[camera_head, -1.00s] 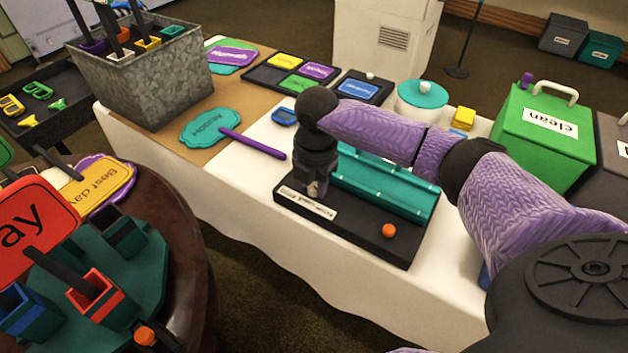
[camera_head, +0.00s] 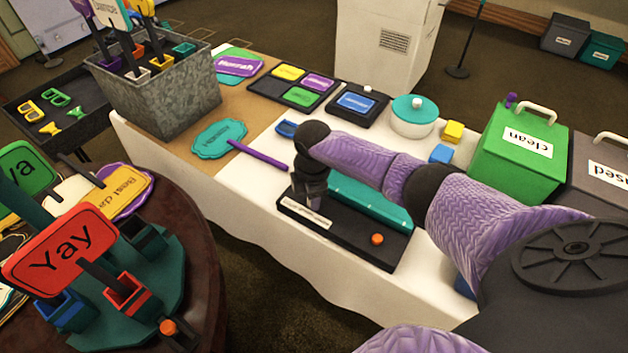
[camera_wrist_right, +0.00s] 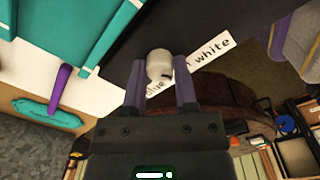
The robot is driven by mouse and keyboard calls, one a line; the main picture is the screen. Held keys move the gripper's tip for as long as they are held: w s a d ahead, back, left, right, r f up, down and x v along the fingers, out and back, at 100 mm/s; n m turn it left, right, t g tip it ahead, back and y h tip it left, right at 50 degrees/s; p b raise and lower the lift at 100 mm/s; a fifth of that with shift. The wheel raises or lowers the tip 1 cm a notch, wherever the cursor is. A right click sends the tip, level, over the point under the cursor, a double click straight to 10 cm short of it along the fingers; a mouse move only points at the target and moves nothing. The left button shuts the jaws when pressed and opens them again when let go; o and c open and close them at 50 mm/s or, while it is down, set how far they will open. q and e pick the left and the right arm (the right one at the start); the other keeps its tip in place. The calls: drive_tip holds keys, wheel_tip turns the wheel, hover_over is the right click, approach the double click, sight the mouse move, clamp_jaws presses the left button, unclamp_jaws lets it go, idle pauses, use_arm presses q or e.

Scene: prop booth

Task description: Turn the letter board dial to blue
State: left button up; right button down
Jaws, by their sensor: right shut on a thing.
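The letter board is a black base (camera_head: 347,232) with a teal ridged panel (camera_head: 370,203), on the white-covered table. A white label (camera_head: 307,213) lies along its left end; in the right wrist view the label (camera_wrist_right: 208,53) shows "blue" partly covered and "white". My right gripper (camera_head: 308,190) points down at that end of the board. In the right wrist view its two fingers are shut on a pale rounded dial (camera_wrist_right: 160,65), which has a small dark mark. The gripper hides the dial in the head view. My left gripper is not in view.
An orange button (camera_head: 377,239) sits on the board's front right. A purple-handled teal sign (camera_head: 219,138) lies left of it. A green "clean" box (camera_head: 520,145) stands right.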

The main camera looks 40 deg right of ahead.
drive_tip(key=m+p, duration=0.1)
drive_tip(key=m, duration=0.1)
drive_tip(key=shift+r+m+p, duration=0.15)
drive_tip(key=shift+m+p, duration=0.2)
drive_tip(key=shift+m, duration=0.05)
drive_tip(key=m+p, duration=0.1)
drive_tip(key=m, duration=0.1)
drive_tip(key=shift+m, duration=0.4)
drive_tip(key=m+p, duration=0.1)
drive_tip(key=m, duration=0.4)
drive_tip(key=shift+p, duration=0.4)
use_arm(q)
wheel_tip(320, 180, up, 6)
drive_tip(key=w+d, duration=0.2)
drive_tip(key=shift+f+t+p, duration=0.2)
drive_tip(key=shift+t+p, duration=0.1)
use_arm(e)
drive_tip(key=m, duration=0.5)
drive_tip(key=shift+m, duration=0.4)
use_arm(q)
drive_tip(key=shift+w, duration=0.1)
use_arm(e)
drive_tip(key=shift+c, duration=2)
unclamp_jaws()
